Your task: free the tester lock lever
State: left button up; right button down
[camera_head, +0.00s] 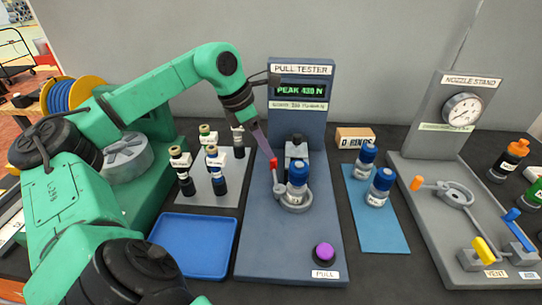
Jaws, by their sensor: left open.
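The pull tester (300,232) stands in the middle, a blue-grey base with an upright panel whose display reads about "PEAK 420 N". Its lock lever (276,175) is a short grey arm with a red tip, left of a blue-capped bottle (297,184) seated in a round grey holder. My left gripper (265,150) reaches in from the upper left, open, with its fingers pointing down close to the red tip. I cannot tell whether they touch it. A purple button (324,253) marked PULL is at the base's front. My right gripper does not show.
A blue tray (165,268) lies front left, with several dark bottles on a grey mat (226,191) behind it. Two blue-capped bottles stand on a blue mat (388,236) to the right. The nozzle stand (432,238) with gauge and coloured levers is at far right.

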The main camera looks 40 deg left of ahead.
pick_arm(q)
jog(key=shift+x, duration=2.35)
jog(key=c, duration=0.8)
grip_shut()
jog(key=shift+r, duration=0.1)
